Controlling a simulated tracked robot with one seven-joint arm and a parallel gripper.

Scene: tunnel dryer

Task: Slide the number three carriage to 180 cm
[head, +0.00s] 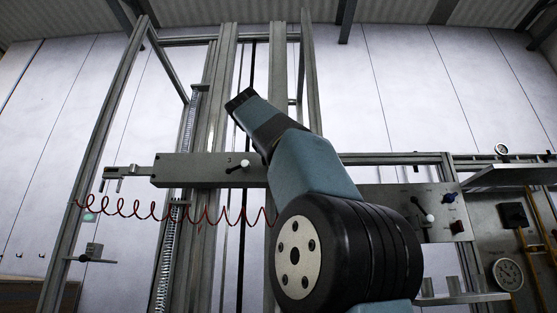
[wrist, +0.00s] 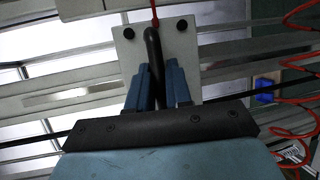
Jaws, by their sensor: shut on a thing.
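A grey horizontal carriage bar (head: 200,168) spans the upright rails in the head view, with a white-knobbed lever (head: 244,163) on it. In the wrist view, a light plate (wrist: 183,48) with black bolts carries a dark curved handle (wrist: 153,45). My gripper (wrist: 158,78) has its two blue fingers on either side of this handle, shut on it. In the head view, my arm covers part of the bar, and I cannot make out the gripper fingers.
A red coiled cable (head: 150,211) hangs below the bar. A control panel (head: 430,212) with a lever and knobs, a gauge (head: 508,273) and a shelf stand at the right.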

